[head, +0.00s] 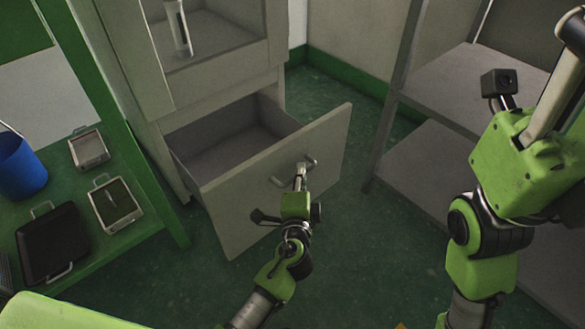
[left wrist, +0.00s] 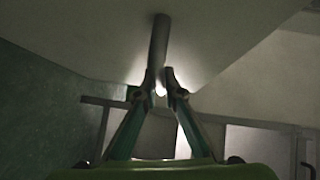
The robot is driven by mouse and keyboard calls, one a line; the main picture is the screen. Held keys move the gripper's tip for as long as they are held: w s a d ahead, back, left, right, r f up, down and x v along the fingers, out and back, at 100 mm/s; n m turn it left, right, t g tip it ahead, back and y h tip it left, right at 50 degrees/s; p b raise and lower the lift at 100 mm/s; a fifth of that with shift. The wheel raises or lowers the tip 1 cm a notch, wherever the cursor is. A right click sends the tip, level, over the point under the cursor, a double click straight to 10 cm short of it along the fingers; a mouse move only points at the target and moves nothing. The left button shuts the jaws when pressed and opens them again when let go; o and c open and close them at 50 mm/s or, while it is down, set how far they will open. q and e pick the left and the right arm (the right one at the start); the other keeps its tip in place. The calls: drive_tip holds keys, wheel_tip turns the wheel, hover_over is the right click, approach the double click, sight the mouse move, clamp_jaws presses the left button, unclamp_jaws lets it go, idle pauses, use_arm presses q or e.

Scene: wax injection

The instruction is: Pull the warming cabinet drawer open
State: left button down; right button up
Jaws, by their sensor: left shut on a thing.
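The grey warming cabinet (head: 215,80) stands at the upper left of the head view. Its lower drawer (head: 240,195) is pulled well out, and the inside that shows looks empty. A bar handle (head: 311,160) sits on the drawer's front. My left gripper (head: 300,172) is at the handle, shut on it. In the left wrist view the handle (left wrist: 160,42) runs down to the two fingertips of my left gripper (left wrist: 161,85). My right arm is raised at the right edge; its gripper (head: 562,85) is partly cut off, and its fingertips are not clear.
A green bench (head: 150,195) at left holds a blue cup (head: 20,165), a black tray (head: 52,243) and two small metal trays. A white cylinder (head: 178,27) stands in the cabinet's upper opening. A grey shelf rack (head: 425,160) is at right. Green floor (head: 365,240) between is clear.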

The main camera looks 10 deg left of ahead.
use_arm(q)
drive_tip(key=shift+s+d, duration=0.1)
drive_tip(key=shift+s, duration=0.05)
drive_tip(key=c, duration=2.1)
unclamp_jaws()
drive_tip(key=shift+c, duration=0.2)
drive_tip(key=s+d+r, duration=0.1)
drive_tip(key=s, duration=1)
drive_tip(key=shift+s+d+r, duration=0.2)
drive_tip(key=shift+s+r, duration=0.1)
drive_tip(key=shift+s, duration=0.1)
